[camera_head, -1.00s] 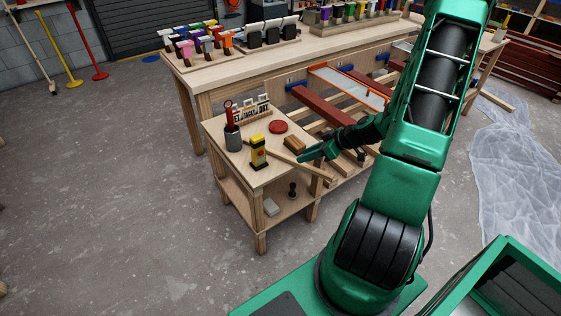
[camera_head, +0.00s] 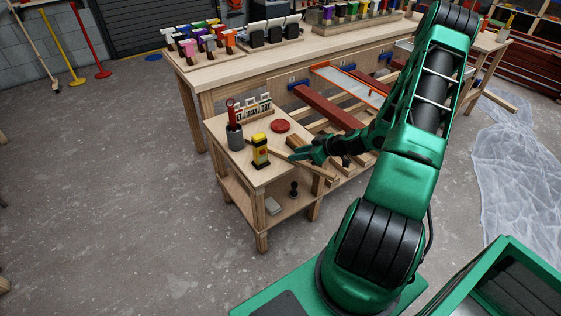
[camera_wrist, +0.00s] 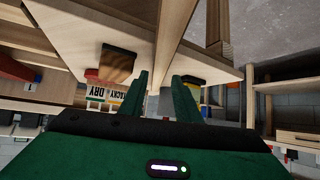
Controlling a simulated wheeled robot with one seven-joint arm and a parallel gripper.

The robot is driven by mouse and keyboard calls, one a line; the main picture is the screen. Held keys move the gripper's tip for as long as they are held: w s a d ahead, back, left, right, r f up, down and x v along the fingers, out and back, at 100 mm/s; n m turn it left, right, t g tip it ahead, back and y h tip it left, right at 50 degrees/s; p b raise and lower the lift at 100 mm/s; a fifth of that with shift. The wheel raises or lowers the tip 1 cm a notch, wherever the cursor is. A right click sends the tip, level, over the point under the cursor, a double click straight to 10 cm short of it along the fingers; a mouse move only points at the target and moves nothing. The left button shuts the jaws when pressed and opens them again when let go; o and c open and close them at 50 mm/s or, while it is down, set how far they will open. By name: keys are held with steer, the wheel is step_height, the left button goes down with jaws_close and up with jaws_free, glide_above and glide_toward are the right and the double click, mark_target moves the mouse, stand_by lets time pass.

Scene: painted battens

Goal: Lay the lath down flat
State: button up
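The lath (camera_head: 322,172) is a long, thin strip of pale wood. It runs slantwise across the top of the small wooden stand (camera_head: 222,140), and its near right end sticks out past the edge. My gripper (camera_head: 296,156) is at the lath, over the right part of the stand. In the wrist view the lath (camera_wrist: 176,22) runs down between my two fingers (camera_wrist: 161,82), which are apart with gaps showing. I cannot tell whether either finger touches it. Part of the lath is hidden by the yellow container and my gripper in the head view.
On the stand are a yellow container (camera_head: 260,152), a grey pot (camera_head: 235,138) with a red-handled tool, a red disc (camera_head: 280,126), a brown wood block (camera_head: 297,142) and a lettered sign (camera_head: 255,110). A long workbench (camera_head: 215,75) stands behind. Open floor lies left.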

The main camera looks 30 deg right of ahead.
steer(key=x, duration=0.4)
jaws_close()
